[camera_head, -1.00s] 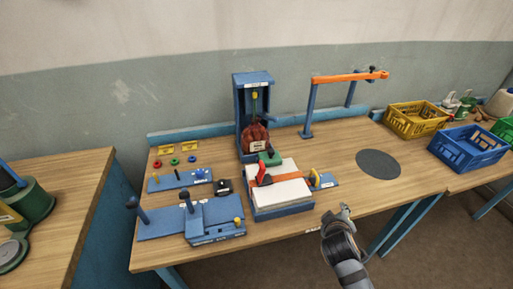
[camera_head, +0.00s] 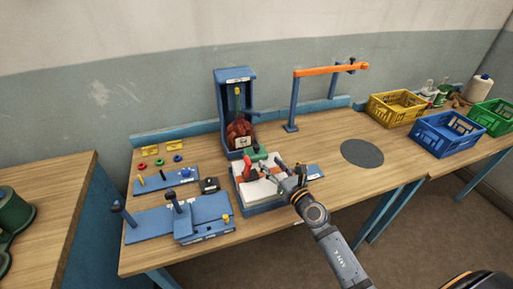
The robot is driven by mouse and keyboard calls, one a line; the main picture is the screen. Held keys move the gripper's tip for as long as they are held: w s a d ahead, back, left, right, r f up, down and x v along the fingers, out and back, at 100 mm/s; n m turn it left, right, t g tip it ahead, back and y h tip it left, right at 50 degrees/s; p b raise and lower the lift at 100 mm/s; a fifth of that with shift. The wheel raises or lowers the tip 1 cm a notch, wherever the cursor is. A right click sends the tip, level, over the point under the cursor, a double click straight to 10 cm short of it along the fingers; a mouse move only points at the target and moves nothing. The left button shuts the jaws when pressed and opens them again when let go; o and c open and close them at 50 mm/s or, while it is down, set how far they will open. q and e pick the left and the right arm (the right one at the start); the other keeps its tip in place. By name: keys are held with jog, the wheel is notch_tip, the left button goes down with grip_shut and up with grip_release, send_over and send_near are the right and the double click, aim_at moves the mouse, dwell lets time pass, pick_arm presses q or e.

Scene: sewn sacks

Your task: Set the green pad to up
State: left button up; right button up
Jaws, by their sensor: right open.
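The green pad (camera_head: 256,153) sits at the back edge of a blue fixture with a white top (camera_head: 258,194), just in front of a reddish-brown sack (camera_head: 240,132). Its exact tilt is too small to tell. A red lever (camera_head: 248,171) stands at the left of the white top. My right gripper (camera_head: 270,172) is open over the white top, right of the red lever and just front-right of the green pad. A gap to the pad seems to show, but contact cannot be ruled out. The gripper hides much of the fixture's right side. My left gripper is not in view.
A tall blue stand (camera_head: 235,88) rises behind the pad. An orange bar (camera_head: 330,70) on blue posts stands right of it. Blue peg and slide fixtures (camera_head: 205,213) lie left. The table around the dark disc (camera_head: 362,153) is clear. Crates (camera_head: 447,134) stand far right.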

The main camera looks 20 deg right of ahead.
aim_at(256, 147)
jog(key=x, duration=1)
jog(key=shift+w+a+b, duration=0.15)
jog(key=shift+b, duration=0.15)
grip_shut()
